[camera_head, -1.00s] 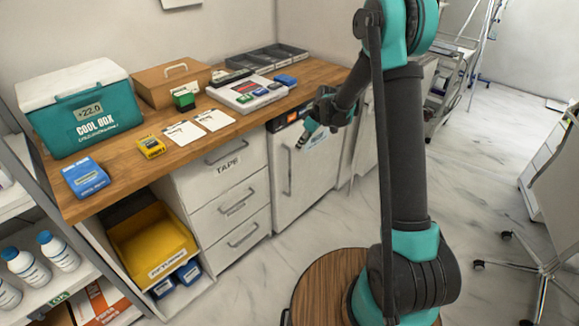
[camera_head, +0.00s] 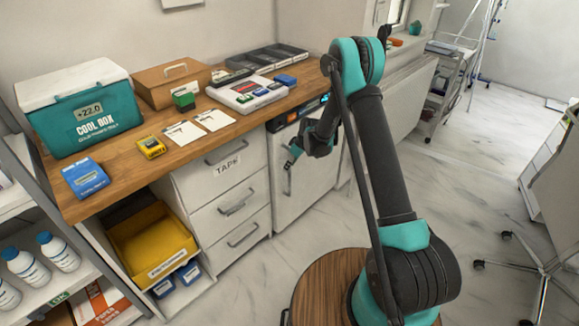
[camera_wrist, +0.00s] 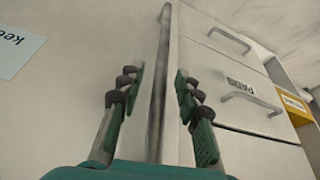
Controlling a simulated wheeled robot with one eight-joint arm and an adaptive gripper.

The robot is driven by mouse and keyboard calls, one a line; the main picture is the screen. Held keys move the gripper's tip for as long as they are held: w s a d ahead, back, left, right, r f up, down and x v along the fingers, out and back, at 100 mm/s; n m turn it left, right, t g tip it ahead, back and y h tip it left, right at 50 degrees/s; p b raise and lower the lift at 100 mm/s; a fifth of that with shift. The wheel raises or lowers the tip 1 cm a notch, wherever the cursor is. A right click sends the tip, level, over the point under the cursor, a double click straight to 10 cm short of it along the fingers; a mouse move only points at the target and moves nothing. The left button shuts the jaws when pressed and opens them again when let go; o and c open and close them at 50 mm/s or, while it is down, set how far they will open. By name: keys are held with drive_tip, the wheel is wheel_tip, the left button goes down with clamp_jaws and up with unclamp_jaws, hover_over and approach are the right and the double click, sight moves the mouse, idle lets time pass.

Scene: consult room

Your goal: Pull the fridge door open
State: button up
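The fridge is a white unit under the wooden counter, with a lit display panel at its top. Its door (camera_head: 310,185) looks closed in the head view. A vertical bar handle (camera_head: 288,180) runs down the door's left side, partly hidden by my gripper (camera_head: 291,160). In the wrist view the handle (camera_wrist: 160,85) stands between the two green-padded fingers of my gripper (camera_wrist: 159,80). The fingers are apart, with gaps visible on both sides of the bar. I see no finger touching it.
White drawers (camera_head: 238,198) with bar handles stand directly left of the fridge. The counter (camera_head: 130,150) above holds a teal cool box (camera_head: 85,110), a brown case (camera_head: 172,82) and trays (camera_head: 268,57). The marble floor (camera_head: 300,230) before the fridge is mostly clear.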

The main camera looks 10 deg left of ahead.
drive_tip(key=shift+w+a+f, duration=0.1)
drive_tip(key=shift+a+f, duration=0.1)
drive_tip(key=shift+f, duration=0.3)
clamp_jaws()
